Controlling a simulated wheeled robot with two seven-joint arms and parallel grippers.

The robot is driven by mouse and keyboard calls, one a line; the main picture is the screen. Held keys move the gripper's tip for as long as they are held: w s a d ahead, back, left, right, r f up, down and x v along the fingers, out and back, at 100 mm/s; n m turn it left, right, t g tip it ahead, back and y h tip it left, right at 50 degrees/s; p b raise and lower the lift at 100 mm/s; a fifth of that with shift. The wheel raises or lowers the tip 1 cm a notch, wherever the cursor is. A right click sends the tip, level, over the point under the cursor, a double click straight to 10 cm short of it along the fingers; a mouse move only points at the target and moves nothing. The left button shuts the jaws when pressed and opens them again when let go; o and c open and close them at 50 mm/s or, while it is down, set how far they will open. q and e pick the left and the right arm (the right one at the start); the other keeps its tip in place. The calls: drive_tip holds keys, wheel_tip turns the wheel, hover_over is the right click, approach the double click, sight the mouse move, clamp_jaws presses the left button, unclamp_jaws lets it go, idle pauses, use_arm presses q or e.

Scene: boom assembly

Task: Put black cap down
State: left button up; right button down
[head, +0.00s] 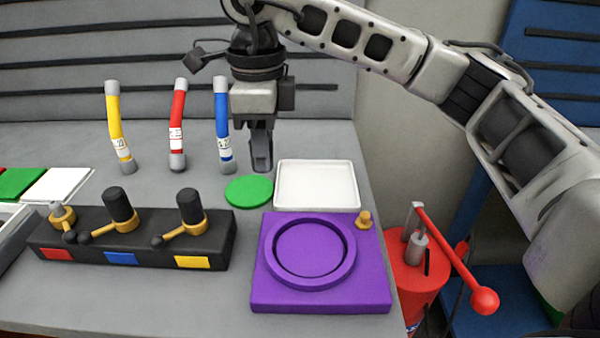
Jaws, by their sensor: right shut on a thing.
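My right gripper (261,163) points down over the grey table, just behind the green disc (249,191) and left of the white tray's back edge. It is shut on a small dark thing, which looks like the black cap; the fingers hide most of it. I cannot tell whether it touches the table. Two other black caps stand upright on the middle (118,204) and right (190,205) valves of the black block (140,250). The left valve (62,215) has no black cap. My left gripper is out of view.
The white tray (316,203) is empty. The purple base (320,296) with its round recess stands in front. Yellow (119,130), red (178,130) and blue (222,130) hoses stand upright at the back. A red canister (412,280) with a lever is beyond the right edge.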

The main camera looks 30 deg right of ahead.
drive_tip(key=w+d+f+p, duration=0.1)
drive_tip(key=w+d+f, duration=0.25)
drive_tip(key=d, duration=0.45)
hover_over(318, 187)
drive_tip(key=f, duration=0.3)
drive_tip(key=a+f, duration=0.1)
drive_tip(key=f, duration=0.1)
drive_tip(key=shift+s, duration=0.2)
drive_tip(key=f, duration=0.1)
drive_tip(key=d+f+p, duration=0.1)
drive_tip(key=f, duration=0.1)
drive_tip(key=shift+w+f, duration=0.15)
drive_tip(key=shift+f, duration=0.5)
drive_tip(key=shift+f, duration=0.15)
drive_tip(key=c, duration=1.1)
unclamp_jaws()
